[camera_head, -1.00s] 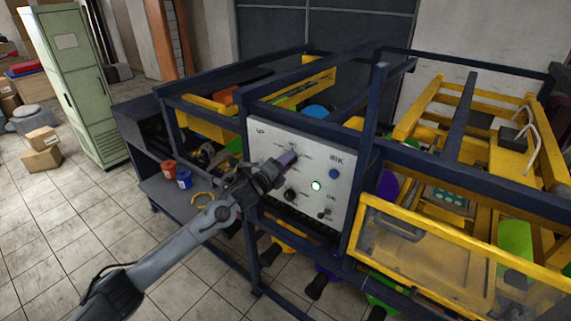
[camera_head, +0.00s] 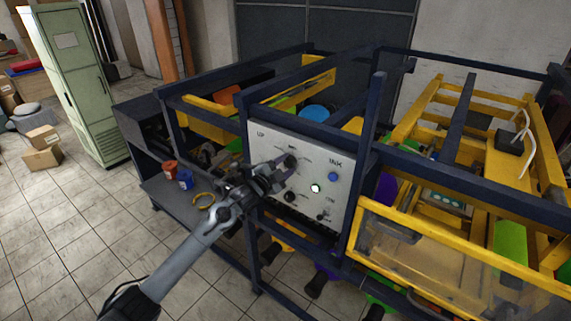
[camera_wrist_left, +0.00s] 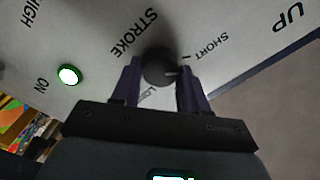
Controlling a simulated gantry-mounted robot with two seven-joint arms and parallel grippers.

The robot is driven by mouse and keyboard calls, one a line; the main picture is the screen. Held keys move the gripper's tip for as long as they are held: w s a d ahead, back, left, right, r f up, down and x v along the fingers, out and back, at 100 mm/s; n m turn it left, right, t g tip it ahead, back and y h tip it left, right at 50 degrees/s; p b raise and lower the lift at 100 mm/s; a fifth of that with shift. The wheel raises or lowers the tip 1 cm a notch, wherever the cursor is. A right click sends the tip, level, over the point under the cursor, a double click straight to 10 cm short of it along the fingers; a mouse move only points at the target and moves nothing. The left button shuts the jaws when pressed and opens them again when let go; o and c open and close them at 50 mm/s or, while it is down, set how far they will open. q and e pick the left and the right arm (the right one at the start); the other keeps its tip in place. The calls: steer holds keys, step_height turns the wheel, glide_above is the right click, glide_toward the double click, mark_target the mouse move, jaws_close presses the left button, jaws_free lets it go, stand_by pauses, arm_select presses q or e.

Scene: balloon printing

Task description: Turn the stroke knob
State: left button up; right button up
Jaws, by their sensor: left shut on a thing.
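The dark round stroke knob (camera_head: 291,161) sits on the upper part of the white control panel (camera_head: 262,140). In the left wrist view the stroke knob (camera_wrist_left: 158,67) lies beside the word STROKE, with SHORT to its right and LONG partly hidden below it. A pale mark on its face points right. My left gripper (camera_head: 286,170) reaches the panel from the lower left. In the left wrist view the left gripper (camera_wrist_left: 161,75) has its two purple fingers on either side of the knob, shut on it. My right gripper is not in view.
The panel also carries a lit green button (camera_head: 316,188), a blue button (camera_head: 333,176) and a lower black knob (camera_head: 290,196). Dark blue frame bars surround it. A yellow-framed clear cover (camera_head: 440,260) stands at the right. Red and blue cans stand on the shelf at left.

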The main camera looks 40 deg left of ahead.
arm_select(q)
steer(key=shift+r+n+p, duration=0.1)
steer(key=shift+n+p, duration=0.25)
steer(key=shift+n, duration=0.85)
steer(key=o, duration=1.1)
steer(key=shift+c, duration=0.2)
steer(key=shift+s, duration=0.1)
steer(key=s+b, duration=0.2)
steer(key=s, duration=0.8)
steer(key=shift+s, duration=0.3)
steer(key=shift+d, duration=0.1)
